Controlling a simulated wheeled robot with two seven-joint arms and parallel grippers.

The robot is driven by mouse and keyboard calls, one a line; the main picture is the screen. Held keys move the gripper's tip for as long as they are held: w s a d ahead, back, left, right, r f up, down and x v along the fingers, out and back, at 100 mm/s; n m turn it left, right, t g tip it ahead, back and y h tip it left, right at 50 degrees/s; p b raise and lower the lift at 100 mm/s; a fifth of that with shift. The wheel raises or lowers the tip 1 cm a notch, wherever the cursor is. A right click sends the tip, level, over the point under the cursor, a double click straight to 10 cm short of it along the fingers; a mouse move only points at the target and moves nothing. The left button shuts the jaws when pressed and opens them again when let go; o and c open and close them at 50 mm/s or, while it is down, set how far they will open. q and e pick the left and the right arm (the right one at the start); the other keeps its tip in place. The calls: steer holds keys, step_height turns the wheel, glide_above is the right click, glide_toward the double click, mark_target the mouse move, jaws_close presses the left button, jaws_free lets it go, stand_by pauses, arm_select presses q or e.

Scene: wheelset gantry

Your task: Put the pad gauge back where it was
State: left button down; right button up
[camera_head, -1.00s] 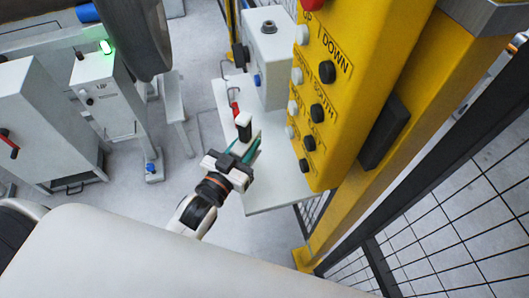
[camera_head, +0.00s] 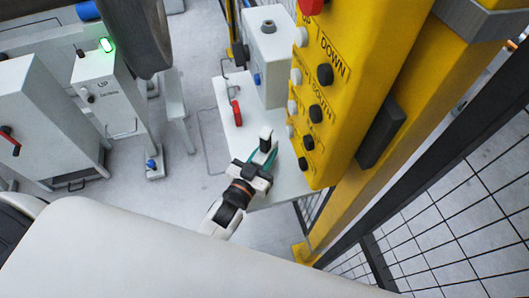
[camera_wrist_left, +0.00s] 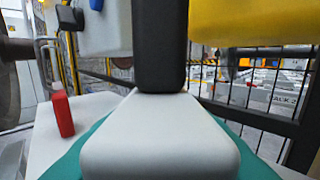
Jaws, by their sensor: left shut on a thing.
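My left gripper (camera_head: 262,158), with teal fingers, is shut on the pad gauge (camera_head: 265,134), a pale piece with a dark upright part. It is held over the near part of a white shelf (camera_head: 222,92). In the left wrist view the gauge's pale body (camera_wrist_left: 160,140) lies between the teal fingers (camera_wrist_left: 75,155), and its black part (camera_wrist_left: 160,45) stands at the far end. I cannot tell whether the gauge touches the shelf. My right gripper is not in view.
A red object (camera_head: 237,112) is on the shelf, left of and beyond the gripper. A grey-white box (camera_head: 272,65) stands at the back. A yellow button panel (camera_head: 350,75) rises close on the right, with black mesh fence (camera_head: 450,200) beyond.

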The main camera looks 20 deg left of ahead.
arm_select(q)
steer(key=c, duration=1)
jaws_free()
steer(key=shift+f, duration=0.1)
steer(key=shift+c, duration=0.2)
steer(key=s, duration=0.3)
steer(key=s+a+b, duration=0.1)
steer(key=s, duration=0.3)
steer(key=s+a+b, duration=0.1)
steer(key=s, duration=0.2)
steer(key=shift+s, duration=0.4)
steer(key=shift+s+a, duration=0.15)
steer(key=shift+s, duration=0.4)
